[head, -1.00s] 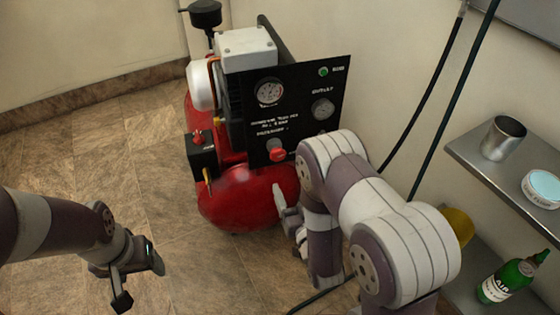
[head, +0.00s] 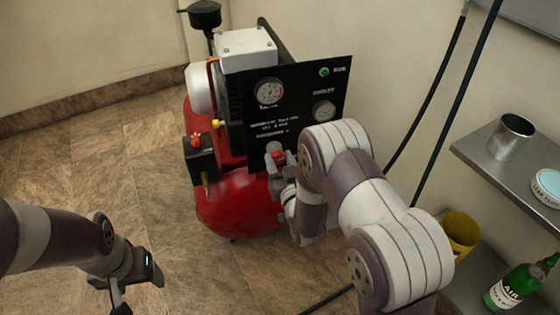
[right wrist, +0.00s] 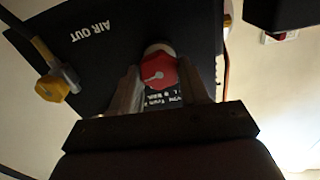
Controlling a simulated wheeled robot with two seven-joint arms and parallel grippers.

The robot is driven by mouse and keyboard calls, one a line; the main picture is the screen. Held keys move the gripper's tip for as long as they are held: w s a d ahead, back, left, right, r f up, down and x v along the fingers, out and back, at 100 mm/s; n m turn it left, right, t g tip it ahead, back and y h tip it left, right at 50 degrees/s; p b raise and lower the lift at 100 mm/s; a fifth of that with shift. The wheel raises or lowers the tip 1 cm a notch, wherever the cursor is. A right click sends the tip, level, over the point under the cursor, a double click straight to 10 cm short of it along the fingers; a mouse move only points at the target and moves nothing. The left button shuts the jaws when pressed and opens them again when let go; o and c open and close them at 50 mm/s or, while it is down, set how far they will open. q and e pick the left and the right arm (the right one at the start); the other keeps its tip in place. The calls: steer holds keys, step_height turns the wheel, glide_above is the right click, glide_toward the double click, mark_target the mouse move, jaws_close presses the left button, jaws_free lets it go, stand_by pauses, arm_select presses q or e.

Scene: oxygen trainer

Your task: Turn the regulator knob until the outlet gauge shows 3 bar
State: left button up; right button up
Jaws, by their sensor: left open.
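The regulator knob (right wrist: 160,73) is red and sits low on the black panel (head: 300,128); in the head view the right gripper partly hides it. My right gripper (head: 274,158) is at the panel, and in the right wrist view its fingers (right wrist: 160,88) stand apart on both sides of the knob, with narrow gaps showing. The outlet gauge (head: 323,110) is the smaller dial at the panel's right; its reading is too small to tell. My left gripper (head: 138,283) is open and empty over the floor at lower left.
A red tank (head: 238,205) lies below the panel. A larger gauge (head: 269,91) is at the panel's upper left. A metal shelf (head: 480,150) at right holds a cup (head: 511,137); a yellow container (head: 460,234) and green bottle (head: 520,284) stand lower. Dark hoses hang on the wall.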

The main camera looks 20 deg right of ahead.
steer(key=shift+r+m+p, duration=0.1)
steer(key=shift+m+p, duration=0.2)
steer(key=shift+m, duration=1.4)
steer(key=o, duration=1.1)
steer(key=shift+s+d, duration=0.1)
steer(key=shift+s, duration=0.25)
steer(key=s+p, duration=0.3)
steer(key=s, duration=0.9)
steer(key=shift+d, duration=0.2)
